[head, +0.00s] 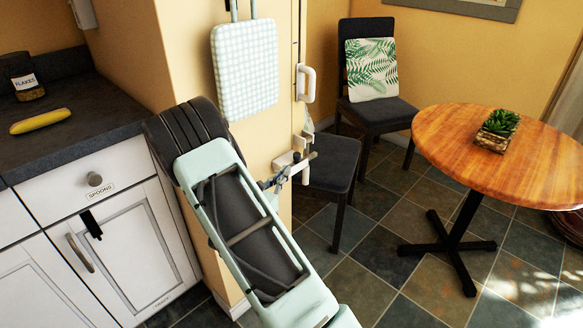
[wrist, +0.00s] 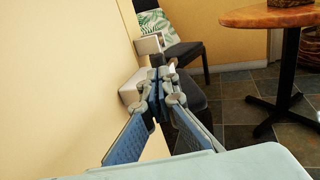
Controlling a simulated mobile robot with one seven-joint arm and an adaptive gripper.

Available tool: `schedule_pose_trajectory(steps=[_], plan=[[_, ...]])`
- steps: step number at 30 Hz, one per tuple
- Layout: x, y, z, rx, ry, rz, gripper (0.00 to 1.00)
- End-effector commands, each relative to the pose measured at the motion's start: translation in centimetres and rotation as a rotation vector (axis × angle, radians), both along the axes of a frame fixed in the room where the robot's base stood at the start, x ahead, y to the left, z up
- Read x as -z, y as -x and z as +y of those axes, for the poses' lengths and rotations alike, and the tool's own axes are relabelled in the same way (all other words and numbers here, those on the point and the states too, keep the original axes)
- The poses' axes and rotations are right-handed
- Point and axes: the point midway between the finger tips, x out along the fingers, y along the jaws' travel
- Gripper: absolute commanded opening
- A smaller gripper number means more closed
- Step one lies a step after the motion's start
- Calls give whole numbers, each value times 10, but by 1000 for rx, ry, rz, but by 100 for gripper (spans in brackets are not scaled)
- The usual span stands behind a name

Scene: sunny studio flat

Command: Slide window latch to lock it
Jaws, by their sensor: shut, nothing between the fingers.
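A white latch (head: 284,160) sits on the edge of the yellow wall panel, below a white upright handle (head: 306,83). In the wrist view, the upper white block (wrist: 150,44) of the latch shows beyond the fingertips, and a lower white part (wrist: 131,88) shows left of them. My gripper (head: 308,160) is shut and empty, right at the latch. In the wrist view, my shut fingers (wrist: 160,82) cover the middle of the latch. I cannot tell whether they touch it or which position the latch is in.
A checked board (head: 245,68) hangs on the wall above my arm. A dark counter (head: 60,125) with white cupboards stands left. A chair (head: 376,112), a dark seat (head: 334,160) and a round wooden table (head: 450,150) stand right. Tiled floor is open between them.

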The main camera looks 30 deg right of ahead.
Motion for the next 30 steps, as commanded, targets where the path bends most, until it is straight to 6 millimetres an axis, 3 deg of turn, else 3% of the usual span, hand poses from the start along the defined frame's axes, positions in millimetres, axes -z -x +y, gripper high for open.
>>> schedule_pose_trajectory(steps=[6,12,30], plan=[[-2,29,41,-5,0,2,0],[-1,45,59,-2,1,1,0],[-1,49,63,2,0,-2,0]])
